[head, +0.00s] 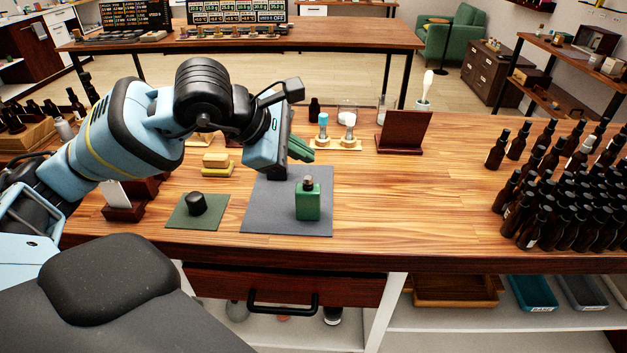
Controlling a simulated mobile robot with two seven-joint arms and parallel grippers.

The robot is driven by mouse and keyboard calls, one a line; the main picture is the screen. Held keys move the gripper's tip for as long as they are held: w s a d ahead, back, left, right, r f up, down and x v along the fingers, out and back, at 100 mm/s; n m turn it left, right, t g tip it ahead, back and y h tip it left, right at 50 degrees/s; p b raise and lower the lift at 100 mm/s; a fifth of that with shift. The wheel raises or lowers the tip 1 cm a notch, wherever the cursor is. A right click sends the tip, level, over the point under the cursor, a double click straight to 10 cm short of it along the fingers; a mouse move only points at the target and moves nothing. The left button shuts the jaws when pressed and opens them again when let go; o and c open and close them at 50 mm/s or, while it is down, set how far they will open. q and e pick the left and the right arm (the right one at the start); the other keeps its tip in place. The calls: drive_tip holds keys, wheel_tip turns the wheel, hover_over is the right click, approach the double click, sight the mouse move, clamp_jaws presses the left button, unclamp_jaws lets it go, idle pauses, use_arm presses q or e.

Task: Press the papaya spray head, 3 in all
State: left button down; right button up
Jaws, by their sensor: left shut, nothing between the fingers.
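A green bottle (307,204) stands upright on a grey mat (262,215) near the front of the wooden table. A small brownish spray head (308,183) tops it; at this size I cannot tell its colour well. My left gripper (308,154) is shut and empty, with green fingers. In the head view it shows just above the spray head, slightly to its left, with a gap between them. I cannot tell the exact height. My right gripper is not in view.
A black cap (196,203) sits on a green mat (184,221) to the left. Yellow blocks (216,163) lie behind it. A dark wooden stand (404,133) is at the back. Many dark bottles (565,200) crowd the right side. The table between bottle and crowd is clear.

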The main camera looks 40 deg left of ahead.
sight(308, 180)
use_arm(q)
drive_tip(key=shift+f+b, duration=0.3)
drive_tip(key=shift+f, duration=0.7)
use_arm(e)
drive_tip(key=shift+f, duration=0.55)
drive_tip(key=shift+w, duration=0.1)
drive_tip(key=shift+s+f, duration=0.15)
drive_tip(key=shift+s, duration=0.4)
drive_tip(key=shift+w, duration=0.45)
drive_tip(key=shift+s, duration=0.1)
use_arm(q)
drive_tip(key=shift+f+b, duration=0.35)
drive_tip(key=shift+b, duration=0.1)
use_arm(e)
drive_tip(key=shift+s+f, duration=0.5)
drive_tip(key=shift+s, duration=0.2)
use_arm(q)
drive_tip(key=shift+f, duration=0.1)
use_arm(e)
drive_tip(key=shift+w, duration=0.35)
